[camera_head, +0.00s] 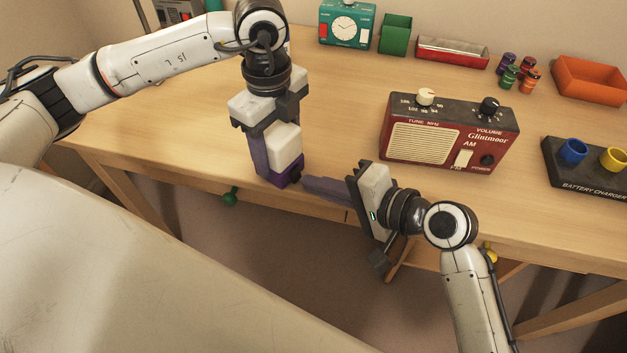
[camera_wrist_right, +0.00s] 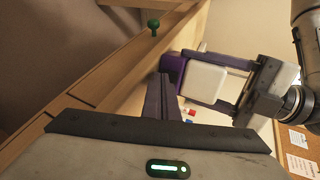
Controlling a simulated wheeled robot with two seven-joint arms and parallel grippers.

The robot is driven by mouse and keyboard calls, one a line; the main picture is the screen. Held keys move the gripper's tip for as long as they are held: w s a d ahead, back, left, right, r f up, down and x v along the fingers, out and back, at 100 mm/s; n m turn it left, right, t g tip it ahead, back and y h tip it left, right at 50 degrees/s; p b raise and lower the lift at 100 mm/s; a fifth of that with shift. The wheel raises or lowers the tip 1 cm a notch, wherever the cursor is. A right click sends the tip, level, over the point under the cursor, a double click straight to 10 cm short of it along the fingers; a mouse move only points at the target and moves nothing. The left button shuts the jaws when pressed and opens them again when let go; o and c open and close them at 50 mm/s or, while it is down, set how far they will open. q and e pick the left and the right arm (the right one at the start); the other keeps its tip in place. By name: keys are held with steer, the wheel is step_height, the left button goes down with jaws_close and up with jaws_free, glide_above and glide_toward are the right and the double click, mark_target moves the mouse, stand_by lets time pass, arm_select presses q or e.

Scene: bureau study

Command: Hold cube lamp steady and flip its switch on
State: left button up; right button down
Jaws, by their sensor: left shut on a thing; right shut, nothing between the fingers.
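The cube lamp has a pale cream cube (camera_head: 284,146) on a purple base (camera_head: 284,173) and stands upright at the table's front edge. My left gripper (camera_head: 270,158) comes down from above and is shut on the lamp, a finger on either side. A small dark part, perhaps the switch (camera_head: 295,175), shows at the base's right side. My right gripper (camera_head: 308,184) is shut and empty, its fingertips pointing left close to that part; I cannot tell whether they touch. In the right wrist view the cream cube (camera_wrist_right: 206,83) lies just right of the shut fingers (camera_wrist_right: 160,100). No clear glow shows.
A red radio (camera_head: 440,165) stands right of the lamp, and a battery charger (camera_head: 590,178) is farther right. A green clock (camera_head: 345,25), a green bin (camera_head: 395,35), a red tray (camera_head: 452,52) and an orange bin (camera_head: 590,82) line the back.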

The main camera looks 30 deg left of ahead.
steer(key=shift+a, duration=0.45)
steer(key=shift+a+f, duration=0.3)
steer(key=shift+a, duration=0.05)
